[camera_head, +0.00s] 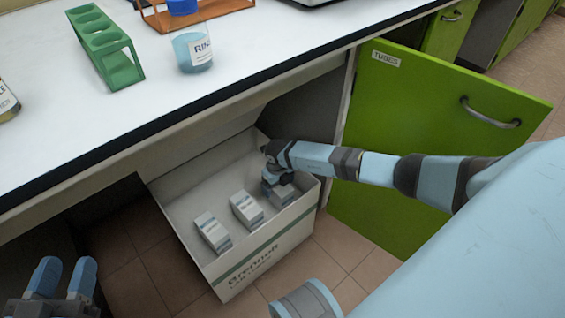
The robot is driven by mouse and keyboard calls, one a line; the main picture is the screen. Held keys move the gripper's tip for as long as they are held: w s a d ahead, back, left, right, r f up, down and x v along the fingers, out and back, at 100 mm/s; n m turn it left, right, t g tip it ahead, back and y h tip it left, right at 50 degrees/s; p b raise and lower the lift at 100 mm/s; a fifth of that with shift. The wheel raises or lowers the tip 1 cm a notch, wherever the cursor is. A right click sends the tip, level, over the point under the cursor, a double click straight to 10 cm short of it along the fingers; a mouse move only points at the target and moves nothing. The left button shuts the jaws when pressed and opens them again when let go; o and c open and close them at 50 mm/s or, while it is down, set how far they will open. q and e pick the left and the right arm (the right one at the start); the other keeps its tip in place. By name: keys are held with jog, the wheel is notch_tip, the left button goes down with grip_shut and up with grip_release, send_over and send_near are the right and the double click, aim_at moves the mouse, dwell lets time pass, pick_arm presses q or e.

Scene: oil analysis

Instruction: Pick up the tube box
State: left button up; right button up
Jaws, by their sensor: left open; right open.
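A large open white carton (293,236) with "Brennolt" lettering stands under the counter and holds three small white tube boxes. The left tube box (212,232) and the middle tube box (246,208) are in plain view. The right tube box (283,195) is partly hidden by my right gripper (273,183), which is inside the carton, open, just above or beside that box. I cannot tell whether it touches the box. My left gripper (62,280) is open and empty at the lower left, away from the carton.
The green "TUBES" cabinet door (430,125) stands open on the right. The white counter (105,125) overhangs the carton and carries a green rack (104,45), a bottle of blue liquid (190,48) and an orange rack (205,12). Tiled floor (160,280) is clear left of the carton.

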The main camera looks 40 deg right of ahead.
jog(key=shift+c, duration=0.2)
jog(key=c, duration=1.1)
